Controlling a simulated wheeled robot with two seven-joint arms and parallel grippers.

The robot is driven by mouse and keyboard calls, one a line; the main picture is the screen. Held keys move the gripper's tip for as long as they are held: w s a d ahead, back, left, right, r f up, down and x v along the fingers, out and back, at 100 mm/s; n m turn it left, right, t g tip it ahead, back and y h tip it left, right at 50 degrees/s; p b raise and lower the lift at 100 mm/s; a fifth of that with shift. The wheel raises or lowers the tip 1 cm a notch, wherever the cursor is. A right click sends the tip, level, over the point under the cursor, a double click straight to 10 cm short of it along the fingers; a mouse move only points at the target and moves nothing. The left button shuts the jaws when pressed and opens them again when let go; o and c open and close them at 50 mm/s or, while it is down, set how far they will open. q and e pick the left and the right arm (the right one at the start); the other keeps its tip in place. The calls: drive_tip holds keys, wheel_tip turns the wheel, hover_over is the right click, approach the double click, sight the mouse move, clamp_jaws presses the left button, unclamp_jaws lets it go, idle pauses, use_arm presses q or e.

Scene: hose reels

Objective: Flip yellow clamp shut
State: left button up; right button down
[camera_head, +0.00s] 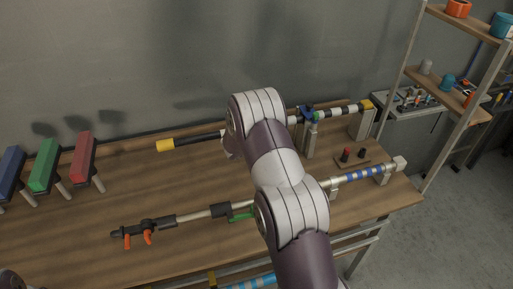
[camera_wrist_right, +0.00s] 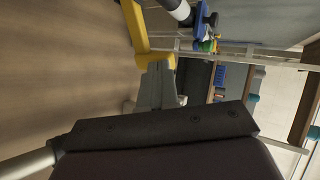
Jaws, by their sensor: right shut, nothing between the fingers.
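The yellow clamp (camera_wrist_right: 135,28) shows in the right wrist view as a bent yellow piece beside a black-and-white pipe (camera_wrist_right: 180,10). Its lower part lies right at the tips of my right gripper (camera_wrist_right: 156,70). The grey fingers are shut with nothing between them; I cannot tell whether they touch the yellow. In the head view my right arm covers the middle of the far pipe, and I cannot make out the gripper or the clamp there. A blue clamp (camera_head: 306,115) with a green part sits on that pipe just right of my arm. My left gripper is not in view.
A near pipe with blue bands (camera_head: 366,173) and orange-handled fittings (camera_head: 148,238) crosses the wooden table (camera_head: 185,185). Red (camera_head: 83,155), green (camera_head: 45,165) and blue (camera_head: 11,170) blocks stand at the left. A shelf rack (camera_head: 447,92) stands at the right. The table's middle left is clear.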

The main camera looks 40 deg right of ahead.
drive_tip(key=d+n+t+y+b, duration=0.1)
drive_tip(key=n+b, duration=0.1)
drive_tip(key=b, duration=0.1)
drive_tip(key=d+n+t+y+b, duration=0.1)
drive_tip(key=d+t+b, duration=0.1)
drive_tip(key=b, duration=0.2)
drive_tip(key=d+n+t+y+b, duration=0.1)
drive_tip(key=d+n+b, duration=0.1)
drive_tip(key=b, duration=0.2)
drive_tip(key=shift+f+n+t, duration=0.25)
drive_tip(key=shift+n+t, duration=0.05)
drive_tip(key=shift+t, duration=0.1)
drive_tip(key=shift+w+d+r, duration=0.25)
drive_tip(key=shift+d+r, duration=0.05)
drive_tip(key=shift+d, duration=0.05)
drive_tip(key=shift+w+a+p, duration=0.5)
drive_tip(key=shift+w+p, duration=0.1)
drive_tip(key=shift+w, duration=0.05)
drive_tip(key=shift+s+f, duration=0.1)
